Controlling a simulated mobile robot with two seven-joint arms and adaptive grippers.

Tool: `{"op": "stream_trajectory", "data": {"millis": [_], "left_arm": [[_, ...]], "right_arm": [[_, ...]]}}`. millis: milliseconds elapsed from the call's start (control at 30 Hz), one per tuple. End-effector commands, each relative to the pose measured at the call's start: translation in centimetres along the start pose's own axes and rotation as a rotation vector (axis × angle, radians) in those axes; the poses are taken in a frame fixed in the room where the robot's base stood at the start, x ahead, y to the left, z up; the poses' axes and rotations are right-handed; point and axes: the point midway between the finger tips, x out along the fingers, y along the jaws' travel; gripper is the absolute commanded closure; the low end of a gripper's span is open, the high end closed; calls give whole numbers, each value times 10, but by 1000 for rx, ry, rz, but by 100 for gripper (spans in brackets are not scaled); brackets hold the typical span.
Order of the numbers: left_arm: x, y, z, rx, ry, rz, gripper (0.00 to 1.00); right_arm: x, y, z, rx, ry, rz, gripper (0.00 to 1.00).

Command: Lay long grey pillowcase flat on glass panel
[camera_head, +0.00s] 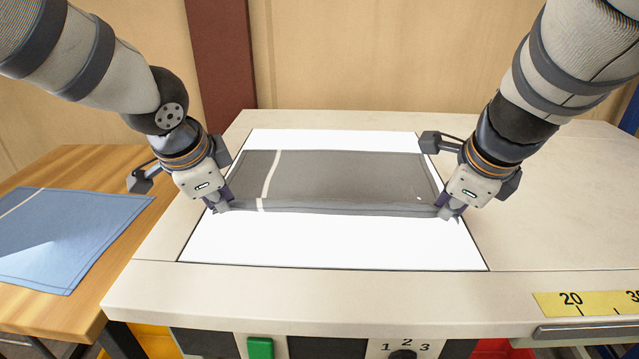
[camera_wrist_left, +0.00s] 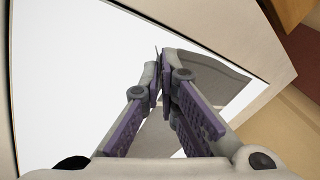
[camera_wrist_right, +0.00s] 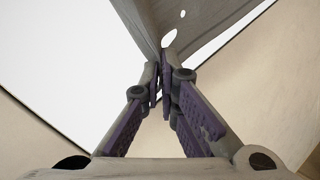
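The long grey pillowcase (camera_head: 350,175) lies across the lit white glass panel (camera_head: 330,242), with a pale stripe near its left end. Its far part looks flat; its near edge forms a slightly raised band between my grippers. My left gripper (camera_head: 222,208) is shut on the near left corner; the cloth also shows beyond its fingers in the left wrist view (camera_wrist_left: 215,80). My right gripper (camera_head: 450,214) is shut on the near right corner. In the right wrist view the cloth (camera_wrist_right: 165,22) narrows into the fingertips, with small white spots near it.
A blue cloth (camera_head: 65,235) lies on the wooden table (camera_head: 60,325) at the left. The cream worktop (camera_head: 560,230) around the panel is clear. A yellow ruler (camera_head: 590,303) and a green button (camera_head: 260,347) are at the front. A wall stands behind.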

Motion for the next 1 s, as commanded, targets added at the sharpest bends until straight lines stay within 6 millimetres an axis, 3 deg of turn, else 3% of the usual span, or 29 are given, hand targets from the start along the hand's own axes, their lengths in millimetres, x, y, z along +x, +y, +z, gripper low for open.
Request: {"op": "stream_trajectory", "data": {"millis": [367, 500, 533, 867, 1000], "left_arm": [[-3, -2, -1, 1, 9, -17, 100], [-3, -2, -1, 0, 9, -16, 66], [-3, -2, -1, 0, 9, -16, 63], [-3, -1, -1, 0, 8, -15, 63], [-15, -7, -4, -1, 12, -21, 63]], "right_arm": [[-5, -2, 5, -15, -9, -28, 100], [-5, -2, 5, -15, -9, -27, 67], [-5, -2, 5, -15, -9, -27, 63], [-4, -1, 5, -15, -8, -24, 63], [-16, -6, 8, -15, -11, -29, 63]]}}
